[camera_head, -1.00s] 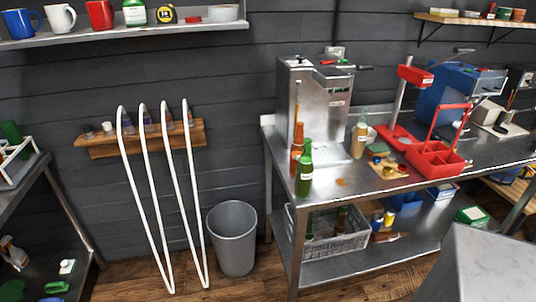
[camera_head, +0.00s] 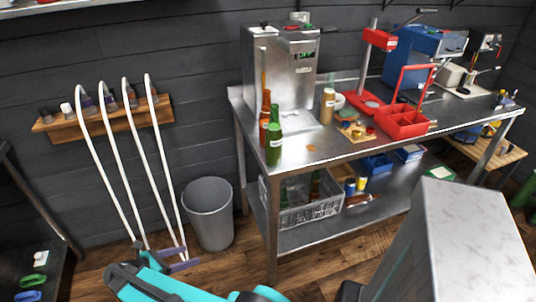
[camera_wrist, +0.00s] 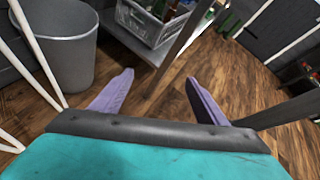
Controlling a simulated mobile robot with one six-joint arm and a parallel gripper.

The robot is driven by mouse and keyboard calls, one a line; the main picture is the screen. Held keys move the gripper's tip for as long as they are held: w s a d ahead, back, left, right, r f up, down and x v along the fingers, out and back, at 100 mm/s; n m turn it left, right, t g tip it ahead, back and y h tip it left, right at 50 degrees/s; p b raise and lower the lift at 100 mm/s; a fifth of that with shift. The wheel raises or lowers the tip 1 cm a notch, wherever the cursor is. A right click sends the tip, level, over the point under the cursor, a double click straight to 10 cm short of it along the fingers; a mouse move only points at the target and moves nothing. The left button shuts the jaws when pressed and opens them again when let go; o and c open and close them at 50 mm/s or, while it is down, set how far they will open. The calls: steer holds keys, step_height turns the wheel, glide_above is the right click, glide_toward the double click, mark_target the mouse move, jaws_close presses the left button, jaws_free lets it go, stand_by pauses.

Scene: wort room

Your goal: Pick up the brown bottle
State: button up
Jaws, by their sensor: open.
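A brown bottle (camera_head: 266,104) with an orange-red lower part stands upright on the steel table, partly hidden behind a green bottle (camera_head: 274,146). A tan-brown bottle (camera_head: 327,106) with a pale label stands farther right on the same table. A brown bottle-like thing (camera_head: 361,200) lies on the lower shelf. My gripper (camera_head: 178,259) is low at the bottom left, beside the bin and well apart from the table-top bottles. In the wrist view, its purple fingers (camera_wrist: 160,77) are spread with nothing between them, above the wooden floor.
The steel table (camera_head: 313,158) holds a steel machine (camera_head: 283,75) and a red caddy (camera_head: 403,121). A grey crate (camera_head: 305,210) with bottles sits on its lower shelf. A grey bin (camera_head: 208,214) and white tubes stand left. A pale-topped block (camera_head: 470,225) fills the lower right.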

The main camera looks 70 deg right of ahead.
mark_target(267, 120)
steer(key=s+d+r+m+g+h+b, duration=0.1)
steer(key=d+r+m+g+h+b, duration=0.4)
steer(key=d+r, duration=2.15)
steer(key=s+d+r+m+g+y, duration=0.2)
steer(key=s+d+r+y, duration=0.2)
steer(key=s, duration=0.5)
step_height(267, 120, up, 3)
steer(key=shift+s+d+f+m+g+y, duration=0.1)
steer(key=shift+s+d+m+g+y, duration=0.25)
steer(key=shift+d, duration=0.85)
steer(key=shift+s, duration=0.1)
steer(key=x, duration=0.8)
steer(key=shift+s+d, duration=0.2)
steer(key=shift+d, duration=0.05)
